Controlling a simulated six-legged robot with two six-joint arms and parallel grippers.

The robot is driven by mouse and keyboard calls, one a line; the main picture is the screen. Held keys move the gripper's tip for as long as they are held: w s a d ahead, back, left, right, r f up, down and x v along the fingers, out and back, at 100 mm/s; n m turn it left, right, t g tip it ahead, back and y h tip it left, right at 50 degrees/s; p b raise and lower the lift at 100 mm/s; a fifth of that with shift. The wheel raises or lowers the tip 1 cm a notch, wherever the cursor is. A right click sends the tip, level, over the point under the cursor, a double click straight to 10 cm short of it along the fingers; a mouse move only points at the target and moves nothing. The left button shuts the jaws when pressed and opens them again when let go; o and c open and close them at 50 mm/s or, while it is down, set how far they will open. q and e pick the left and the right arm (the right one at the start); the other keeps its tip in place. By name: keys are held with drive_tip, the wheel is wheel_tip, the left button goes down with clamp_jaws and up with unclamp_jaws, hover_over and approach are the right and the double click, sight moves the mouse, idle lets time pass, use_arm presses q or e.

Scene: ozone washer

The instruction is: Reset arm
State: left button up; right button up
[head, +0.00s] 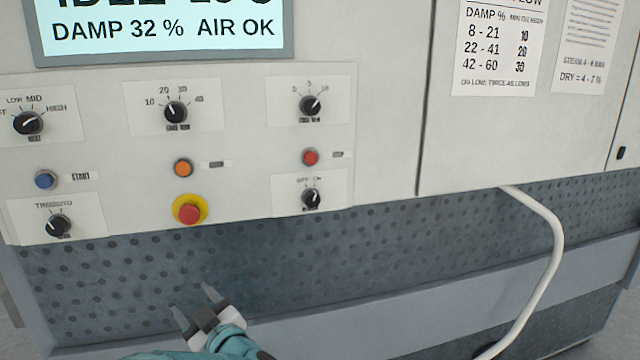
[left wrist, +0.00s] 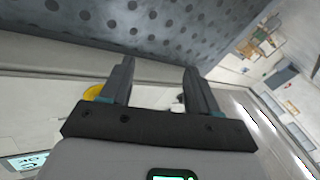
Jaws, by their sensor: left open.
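My left gripper (head: 196,306) is at the bottom of the head view, in front of the dark perforated panel and below the row of controls. Its two fingers are apart with nothing between them. In the left wrist view the left gripper (left wrist: 157,80) also shows open and empty, with part of the yellow emergency-stop ring (left wrist: 93,92) behind its left finger. In the head view the red emergency-stop button (head: 189,212) on its yellow ring is above the gripper, apart from it. My right gripper is not in view.
The washer's control panel (head: 244,108) carries several black dials, a blue button (head: 46,180), an orange button (head: 183,168) and a red button (head: 310,157). The display (head: 165,52) reads DAMP 32 % AIR OK. A white hose (head: 556,235) hangs at right. Space around the gripper looks clear.

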use_arm(q)
wheel_tip(320, 180, down, 15)
drive_tip(key=s+a+m+h, duration=0.2)
drive_tip(key=a+m+h, duration=0.1)
drive_tip(key=m+h, duration=0.1)
drive_tip(key=s+d+f+m+g+h, duration=0.25)
drive_tip(key=s+f, duration=0.25)
drive_tip(key=f, duration=0.4)
drive_tip(key=s+d+f+m+g+h, duration=0.15)
drive_tip(key=s+f+h, duration=0.3)
drive_tip(key=f, duration=0.45)
drive_tip(key=s+d+f+m+g+h, duration=0.1)
drive_tip(key=s+d+f+g+h, duration=0.1)
drive_tip(key=s, duration=0.5)
drive_tip(key=s+d+f+m+g+h, duration=0.1)
drive_tip(key=s+d+f+g+h, duration=0.1)
drive_tip(key=s+d+g, duration=0.2)
drive_tip(key=s+d+f+g+h, duration=0.2)
drive_tip(key=s+d+g, duration=0.1)
drive_tip(key=s, duration=0.7)
drive_tip(key=shift+s+d+m, duration=0.35)
drive_tip(key=shift+d+m, duration=0.05)
drive_tip(key=shift+d, duration=0.5)
